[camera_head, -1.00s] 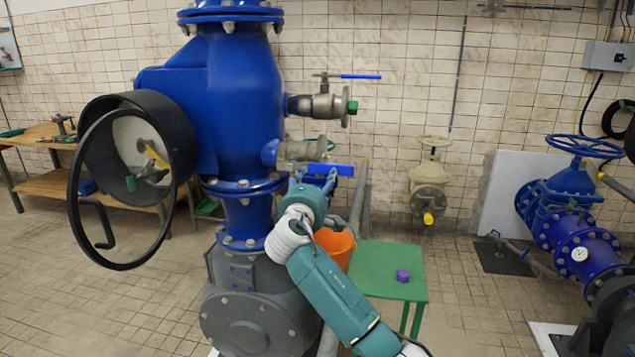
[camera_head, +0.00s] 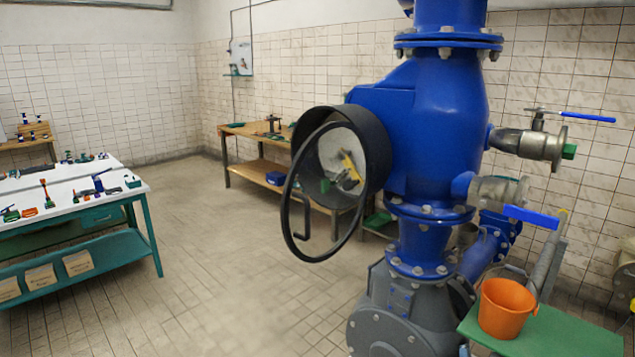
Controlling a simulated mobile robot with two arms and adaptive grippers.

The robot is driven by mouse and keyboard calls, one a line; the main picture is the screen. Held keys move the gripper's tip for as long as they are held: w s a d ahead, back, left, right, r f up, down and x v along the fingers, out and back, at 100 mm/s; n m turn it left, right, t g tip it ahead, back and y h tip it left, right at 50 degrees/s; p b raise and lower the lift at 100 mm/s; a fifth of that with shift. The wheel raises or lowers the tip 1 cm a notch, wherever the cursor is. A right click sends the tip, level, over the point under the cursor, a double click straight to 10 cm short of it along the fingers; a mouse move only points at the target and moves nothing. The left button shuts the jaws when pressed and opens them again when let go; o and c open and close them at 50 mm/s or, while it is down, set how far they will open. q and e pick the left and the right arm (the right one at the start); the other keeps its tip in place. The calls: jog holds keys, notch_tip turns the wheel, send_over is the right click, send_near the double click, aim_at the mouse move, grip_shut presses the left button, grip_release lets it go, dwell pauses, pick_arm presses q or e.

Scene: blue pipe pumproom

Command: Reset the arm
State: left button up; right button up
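Neither of my arms nor grippers shows in the head view now. The large blue pipe (camera_head: 437,105) stands right of centre on a grey flanged base. A black ring-shaped handwheel with a crank handle (camera_head: 304,206) stands in front of a round black housing (camera_head: 375,150) on the pipe's left side. Two valves with blue lever handles stick out to the right of the pipe, an upper valve (camera_head: 530,144) and a lower valve (camera_head: 497,190). Both levers lie roughly level.
An orange bucket (camera_head: 507,308) stands on a green table (camera_head: 560,338) at lower right. A white-topped workbench (camera_head: 70,190) with several tools stands at left. A wooden bench (camera_head: 240,150) stands at the back wall. The tiled floor (camera_head: 230,260) between them is clear.

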jog(key=s+a+f+m+g+y, duration=0.25)
jog(key=s+a, duration=0.25)
jog(key=s, duration=0.5)
jog(key=s+a+f+m+g+y, duration=0.15)
jog(key=s+a+f, duration=0.25)
jog(key=s, duration=0.7)
jog(key=s+a+f+m+g+y, duration=0.15)
jog(key=s+a+f, duration=0.3)
jog(key=s, duration=0.55)
notch_tip(320, 180, down, 28)
jog(key=s+n+g+b, duration=0.1)
jog(key=g+b, duration=0.1)
jog(key=b, duration=0.2)
jog(key=s+d+f+b, duration=0.2)
jog(key=s+f, duration=1.5)
jog(key=f, duration=0.3)
jog(key=shift+s+d+g+y, duration=0.35)
jog(key=shift+s+d, duration=0.05)
jog(key=shift+n, duration=0.25)
